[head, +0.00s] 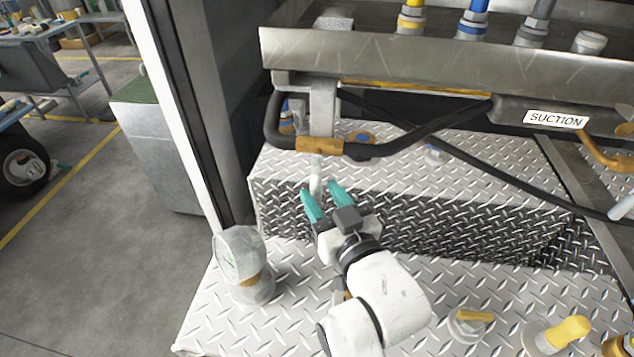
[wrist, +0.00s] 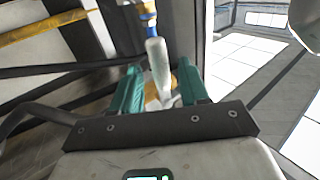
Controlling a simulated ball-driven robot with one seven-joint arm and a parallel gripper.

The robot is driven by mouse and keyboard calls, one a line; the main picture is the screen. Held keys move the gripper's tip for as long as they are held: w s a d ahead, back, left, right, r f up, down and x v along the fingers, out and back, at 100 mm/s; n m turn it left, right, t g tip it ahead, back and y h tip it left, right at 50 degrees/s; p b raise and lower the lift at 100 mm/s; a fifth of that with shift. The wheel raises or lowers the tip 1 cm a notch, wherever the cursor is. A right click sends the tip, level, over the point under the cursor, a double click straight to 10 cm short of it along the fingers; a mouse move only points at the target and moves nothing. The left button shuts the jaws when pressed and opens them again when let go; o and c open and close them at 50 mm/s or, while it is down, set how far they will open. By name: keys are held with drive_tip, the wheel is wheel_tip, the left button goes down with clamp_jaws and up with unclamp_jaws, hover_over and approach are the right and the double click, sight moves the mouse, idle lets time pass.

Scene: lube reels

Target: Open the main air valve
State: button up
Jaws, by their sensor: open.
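A pale, rod-like handle (head: 316,176) hangs below a brass-coloured block on the pipework in the head view. It looks like the lever of the air valve, but no label shows on it. In the wrist view the pale handle (wrist: 159,66) stands upright between the fingers, with blue and yellow parts at its upper end. My gripper (head: 322,190) is open, its two teal fingers pointing at the handle's lower end. In the wrist view my gripper (wrist: 160,72) has a finger on each side of the handle. I cannot tell whether either touches it.
A black hose (head: 380,150) loops behind the handle. A round gauge (head: 240,262) stands on the diamond-plate deck (head: 300,300) at left. Yellow-handled fittings (head: 558,334) stand at lower right. A SUCTION label (head: 556,120) is on the pipe at right. A dark post (head: 205,110) rises at left.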

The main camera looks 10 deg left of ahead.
sight(319, 191)
drive_tip(key=shift+x, duration=1.55)
clamp_jaws()
